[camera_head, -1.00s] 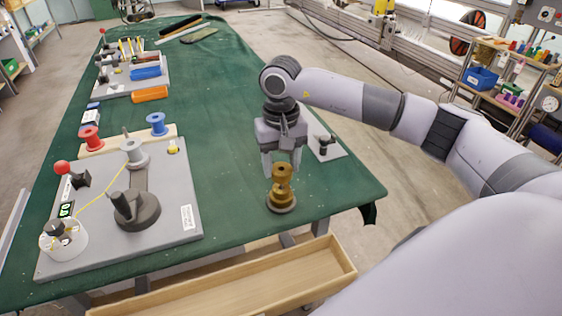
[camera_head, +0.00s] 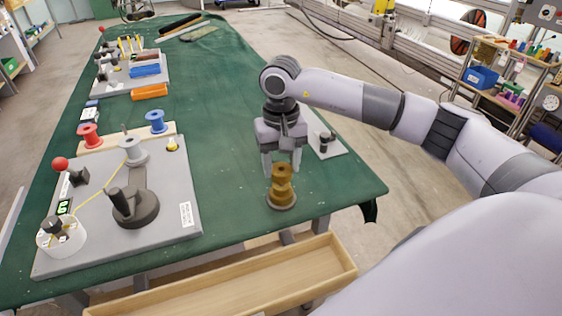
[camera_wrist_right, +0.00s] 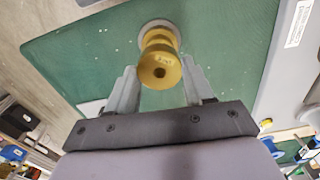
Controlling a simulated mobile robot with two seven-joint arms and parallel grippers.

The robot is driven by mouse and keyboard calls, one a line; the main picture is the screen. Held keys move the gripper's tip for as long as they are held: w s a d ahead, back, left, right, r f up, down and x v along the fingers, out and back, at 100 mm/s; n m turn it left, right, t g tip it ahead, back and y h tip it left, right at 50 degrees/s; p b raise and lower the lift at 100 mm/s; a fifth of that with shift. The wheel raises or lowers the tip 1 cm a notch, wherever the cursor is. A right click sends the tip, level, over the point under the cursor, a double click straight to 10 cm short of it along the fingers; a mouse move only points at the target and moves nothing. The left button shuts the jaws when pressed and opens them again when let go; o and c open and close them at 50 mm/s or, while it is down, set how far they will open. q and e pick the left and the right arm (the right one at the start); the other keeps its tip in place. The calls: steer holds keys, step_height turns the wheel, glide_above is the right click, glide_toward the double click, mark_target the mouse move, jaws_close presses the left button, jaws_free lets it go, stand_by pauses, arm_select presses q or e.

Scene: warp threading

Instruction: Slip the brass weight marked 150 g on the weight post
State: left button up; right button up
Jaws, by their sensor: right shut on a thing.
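The brass weights (camera_head: 281,180) form a short waisted stack on a round grey base (camera_head: 283,203) near the right front of the green table. In the right wrist view a brass weight (camera_wrist_right: 161,68) with a centre hole shows between the fingers; its small marking is too blurred to read. My right gripper (camera_head: 282,166) points down at the top of the stack and is shut on a brass weight. Its fingers also show in the wrist view (camera_wrist_right: 158,88). I cannot make out the weight post for certain. My left gripper is not in view.
A grey board (camera_head: 170,215) with spools, a dark round crank (camera_head: 134,207) and a white pot (camera_head: 62,238) stands at the left. A small plate with a dark fitting (camera_head: 326,143) lies behind my right gripper. The table between board and stack is clear.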

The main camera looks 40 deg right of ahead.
steer(key=shift+f+b, duration=0.45)
stand_by(0.3)
stand_by(0.3)
steer(key=o, duration=1.6)
steer(key=shift+c, duration=0.2)
steer(key=shift+r, duration=0.1)
steer(key=shift+r+p, duration=1.85)
steer(key=shift+r, duration=1.1)
